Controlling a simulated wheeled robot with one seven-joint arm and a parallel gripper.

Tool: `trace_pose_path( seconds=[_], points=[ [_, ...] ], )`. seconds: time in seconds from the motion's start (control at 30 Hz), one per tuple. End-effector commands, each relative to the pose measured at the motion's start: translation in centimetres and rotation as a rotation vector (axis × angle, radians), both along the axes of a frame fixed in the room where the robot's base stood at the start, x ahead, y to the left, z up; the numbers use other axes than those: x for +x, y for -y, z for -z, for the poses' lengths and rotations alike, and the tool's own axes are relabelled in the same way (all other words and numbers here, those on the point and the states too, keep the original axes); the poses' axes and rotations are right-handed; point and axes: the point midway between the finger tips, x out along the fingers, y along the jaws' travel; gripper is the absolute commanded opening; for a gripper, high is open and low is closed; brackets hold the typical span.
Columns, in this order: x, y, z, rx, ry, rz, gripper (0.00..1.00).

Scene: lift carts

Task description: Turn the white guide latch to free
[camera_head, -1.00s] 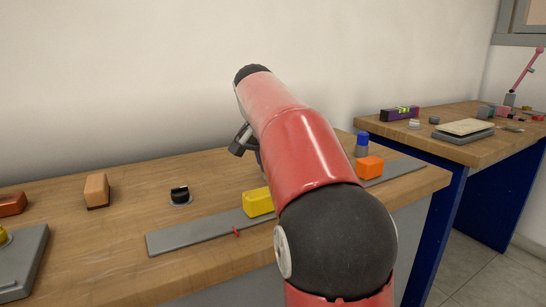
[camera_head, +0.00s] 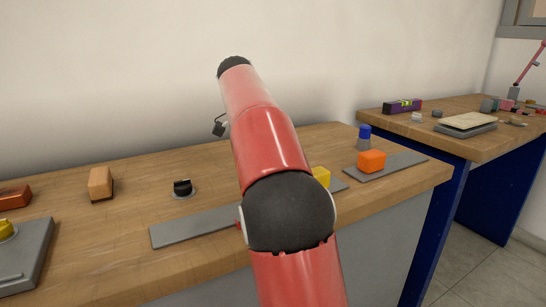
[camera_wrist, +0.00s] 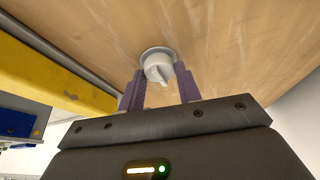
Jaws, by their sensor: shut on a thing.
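The white guide latch (camera_wrist: 158,68) is a small round knob with a raised ridge on a grey base ring, mounted on the wooden bench top. In the wrist view it sits between the two purple-grey fingers of my gripper (camera_wrist: 160,70), which is shut on it. The ridge points toward the gripper body, slightly right of straight down in that picture. In the head view my red arm hides the latch and the fingers.
A yellow block (camera_head: 321,177) and an orange block (camera_head: 371,161) sit along a grey rail (camera_head: 185,231). The yellow piece (camera_wrist: 60,72) passes close left of my gripper. A black knob (camera_head: 182,188) and a wooden block (camera_head: 100,184) stand left. A blue-topped post (camera_head: 364,135) stands right.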

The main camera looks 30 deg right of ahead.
Motion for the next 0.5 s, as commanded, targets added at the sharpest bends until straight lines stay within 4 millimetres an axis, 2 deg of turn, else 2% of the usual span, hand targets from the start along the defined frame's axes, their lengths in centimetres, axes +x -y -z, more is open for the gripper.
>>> trace_pose_path(
  seconds=[0.5],
  points=[
    [0.08,0.01,-0.15,-0.001,0.005,0.060,0.11]
  ],
)
